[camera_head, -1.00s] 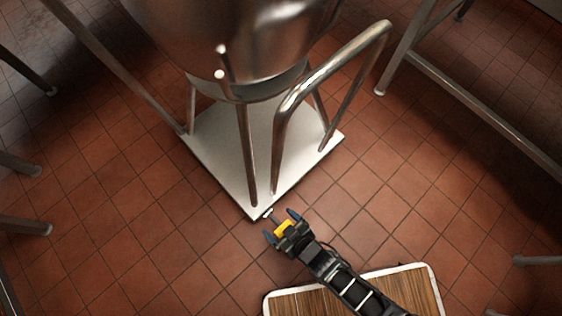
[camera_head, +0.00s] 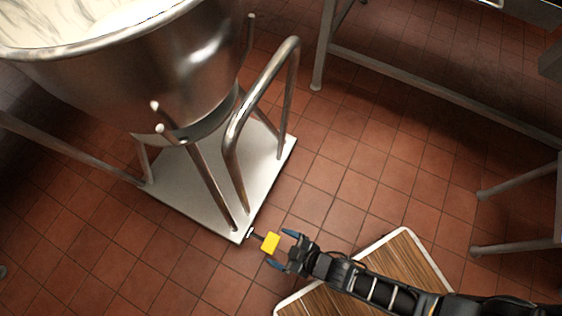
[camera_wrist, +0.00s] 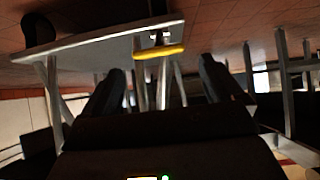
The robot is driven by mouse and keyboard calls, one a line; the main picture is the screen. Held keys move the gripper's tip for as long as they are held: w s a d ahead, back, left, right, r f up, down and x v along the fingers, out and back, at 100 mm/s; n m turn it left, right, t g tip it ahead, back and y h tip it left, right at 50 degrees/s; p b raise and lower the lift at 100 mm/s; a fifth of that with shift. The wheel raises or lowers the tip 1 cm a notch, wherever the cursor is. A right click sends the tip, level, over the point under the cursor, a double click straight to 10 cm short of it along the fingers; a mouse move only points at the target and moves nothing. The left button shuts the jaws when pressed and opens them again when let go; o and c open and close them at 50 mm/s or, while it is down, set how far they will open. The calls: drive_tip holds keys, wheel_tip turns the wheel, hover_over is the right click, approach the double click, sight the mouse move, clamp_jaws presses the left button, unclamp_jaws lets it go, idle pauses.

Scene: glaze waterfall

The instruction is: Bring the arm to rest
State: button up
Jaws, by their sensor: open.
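My gripper (camera_head: 283,250) is open, low over the tiled floor, with its two dark blue-tipped fingers apart. Just in front of it is a yellow block-shaped pedal (camera_head: 271,242) on a short dark stem at the near corner of a white base plate (camera_head: 205,205). The pedal appears there as a yellow bar (camera_wrist: 158,52) beyond the fingertips, under the plate edge (camera_wrist: 90,38).
A large steel bowl (camera_head: 165,75) with pale contents stands on legs on the plate, beside a bent steel tube handle (camera_head: 240,125). A metal table frame (camera_head: 430,85) and more legs (camera_head: 515,248) stand at right. Open red tile floor (camera_head: 350,190) lies between.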

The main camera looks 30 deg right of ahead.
idle(0.3)
drive_tip(key=s+d+r+m+t+h, duration=0.1)
drive_tip(key=s+d+r+m+t, duration=0.2)
drive_tip(key=r, duration=0.6)
drive_tip(key=s+d+r+h, duration=0.1)
drive_tip(key=s+d+r, duration=0.1)
drive_tip(key=d+r, duration=0.5)
drive_tip(key=s+d+r+m+t+h, duration=0.1)
drive_tip(key=s+d+r+m+t, duration=0.15)
drive_tip(key=r, duration=0.95)
drive_tip(key=s+d+r+h+p, duration=0.1)
drive_tip(key=r+p, duration=0.6)
drive_tip(key=r, duration=1)
drive_tip(key=s+d+r+m+h+p, duration=0.1)
drive_tip(key=r+p, duration=0.6)
drive_tip(key=r, duration=1)
drive_tip(key=shift+d+r+t+h, duration=0.25)
drive_tip(key=shift+d+t+h, duration=0.15)
drive_tip(key=shift+d, duration=0.2)
